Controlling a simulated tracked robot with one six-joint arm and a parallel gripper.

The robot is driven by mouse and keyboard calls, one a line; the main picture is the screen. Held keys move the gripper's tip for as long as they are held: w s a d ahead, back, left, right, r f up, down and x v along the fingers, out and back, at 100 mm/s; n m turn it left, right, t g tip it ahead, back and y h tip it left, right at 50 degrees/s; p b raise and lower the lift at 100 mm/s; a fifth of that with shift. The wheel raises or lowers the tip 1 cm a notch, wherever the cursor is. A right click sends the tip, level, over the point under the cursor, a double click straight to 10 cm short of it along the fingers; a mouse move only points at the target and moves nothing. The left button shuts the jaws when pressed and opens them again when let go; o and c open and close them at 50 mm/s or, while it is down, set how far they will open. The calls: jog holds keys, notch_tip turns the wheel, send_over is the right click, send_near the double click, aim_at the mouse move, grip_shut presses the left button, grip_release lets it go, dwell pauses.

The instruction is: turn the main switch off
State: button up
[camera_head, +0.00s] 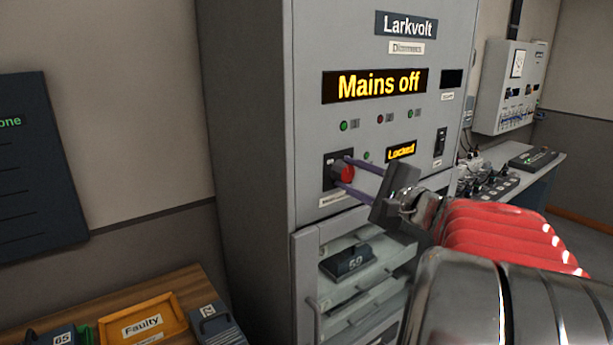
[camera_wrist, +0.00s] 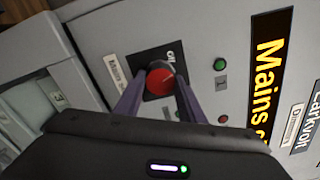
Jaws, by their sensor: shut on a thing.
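The main switch is a red knob (camera_head: 347,173) on a black plate (camera_head: 333,184) on the front of the grey dimmer cabinet (camera_head: 247,140). In the wrist view the red knob (camera_wrist: 160,78) sits between my two finger tips. My gripper (camera_head: 347,174) is shut on the knob, one finger on each side of it. The display above (camera_head: 375,85) reads "Mains off", and it also shows in the wrist view (camera_wrist: 268,75). A smaller display (camera_head: 401,151) reads "Locked".
Below the knob is a bay with a module marked 59 (camera_head: 347,260) and shelves. A wooden bench (camera_head: 190,283) with an orange "Faulty" tray (camera_head: 113,331) stands at the lower left. A desk with a control panel (camera_head: 533,157) and a wall box (camera_head: 508,88) are at the right.

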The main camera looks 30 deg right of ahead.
jog(key=n, duration=0.5)
jog(key=shift+a+f, duration=0.1)
jog(key=shift+f, duration=0.05)
dwell(0.4)
jog(key=o, duration=0.8)
jog(key=shift+o, duration=1.2)
jog(key=s, duration=1.3)
jog(key=shift+s+d, duration=0.25)
jog(key=shift+s, duration=0.15)
